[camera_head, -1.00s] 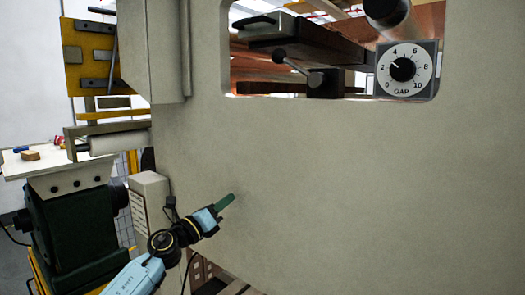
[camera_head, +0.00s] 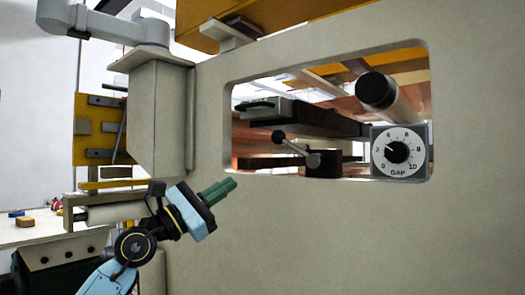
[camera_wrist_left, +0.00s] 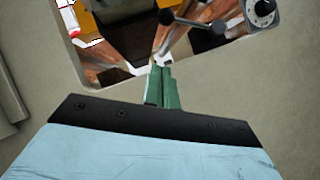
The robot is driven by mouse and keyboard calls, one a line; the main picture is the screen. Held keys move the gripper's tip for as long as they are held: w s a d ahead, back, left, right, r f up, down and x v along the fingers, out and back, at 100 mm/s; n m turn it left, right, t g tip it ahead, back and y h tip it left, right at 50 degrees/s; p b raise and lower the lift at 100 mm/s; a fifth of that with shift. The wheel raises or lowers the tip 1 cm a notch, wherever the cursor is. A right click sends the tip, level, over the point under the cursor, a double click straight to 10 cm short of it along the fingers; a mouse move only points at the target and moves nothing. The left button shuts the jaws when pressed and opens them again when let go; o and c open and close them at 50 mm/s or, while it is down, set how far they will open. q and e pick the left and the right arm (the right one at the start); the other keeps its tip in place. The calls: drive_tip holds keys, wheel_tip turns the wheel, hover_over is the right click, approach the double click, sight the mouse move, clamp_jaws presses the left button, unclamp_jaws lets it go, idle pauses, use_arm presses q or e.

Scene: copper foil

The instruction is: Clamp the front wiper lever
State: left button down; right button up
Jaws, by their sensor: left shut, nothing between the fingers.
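In the left wrist view a lever with a dark knob (camera_wrist_left: 166,17) shows above the fingertips. My left gripper (camera_head: 233,184) has green fingers, shut and empty, in front of the panel just below the window's lower left edge. It is apart from the lever, to its lower left. In the left wrist view its fingers (camera_wrist_left: 162,70) point at the window opening. My right gripper is not in view.
The beige panel (camera_head: 330,235) surrounds the window, whose rim lies close to my left fingers. A GAP dial (camera_head: 399,151) sits at the window's lower right, below a dark-ended roller (camera_head: 377,91). A beige box (camera_head: 158,115) juts out left of the window.

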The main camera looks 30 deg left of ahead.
sight(296, 148)
use_arm(q)
drive_tip(key=w+d+r+p, duration=0.5)
drive_tip(key=w+r+p, duration=0.1)
drive_tip(key=w+r, duration=0.1)
drive_tip(key=shift+w+r, duration=0.15)
drive_tip(key=shift+r, duration=0.05)
drive_tip(key=shift+d+r, duration=0.1)
idle(0.3)
